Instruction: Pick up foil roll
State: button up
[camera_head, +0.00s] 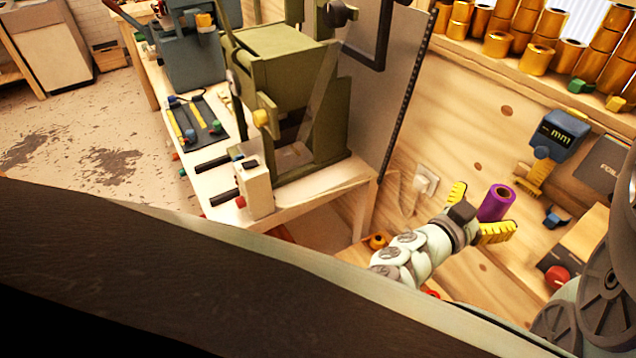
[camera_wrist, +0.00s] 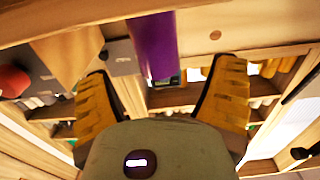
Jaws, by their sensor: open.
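The purple foil roll (camera_head: 496,203) has a hollow core and shows at the right in the head view, close to the wooden wall. My gripper (camera_head: 487,208) has yellow ribbed fingers, spread open, one on each side of the roll in that picture. In the wrist view the roll (camera_wrist: 153,45) stands upright at top centre, its upper end cut off by the frame. It lies between the directions of the two open fingers (camera_wrist: 165,68), with a visible gap on both sides. I cannot tell whether it is within finger reach. What supports the roll is hidden.
Several gold rolls (camera_head: 534,60) line a shelf at the upper right. A blue caliper-like gauge (camera_head: 556,134) and a grey box (camera_head: 606,166) are right of the roll. A red knob (camera_head: 557,276) is below. A green machine (camera_head: 285,90) stands on the left bench.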

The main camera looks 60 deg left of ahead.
aim_at(492, 204)
jog(key=w, duration=0.1)
jog(key=w+b, duration=0.1)
jog(key=w, duration=0.3)
jog(key=shift+d+b, duration=0.25)
jog(key=shift+b, duration=0.05)
jog(key=shift+c, duration=0.2)
jog(key=shift+s, duration=0.1)
jog(key=c, duration=1.3)
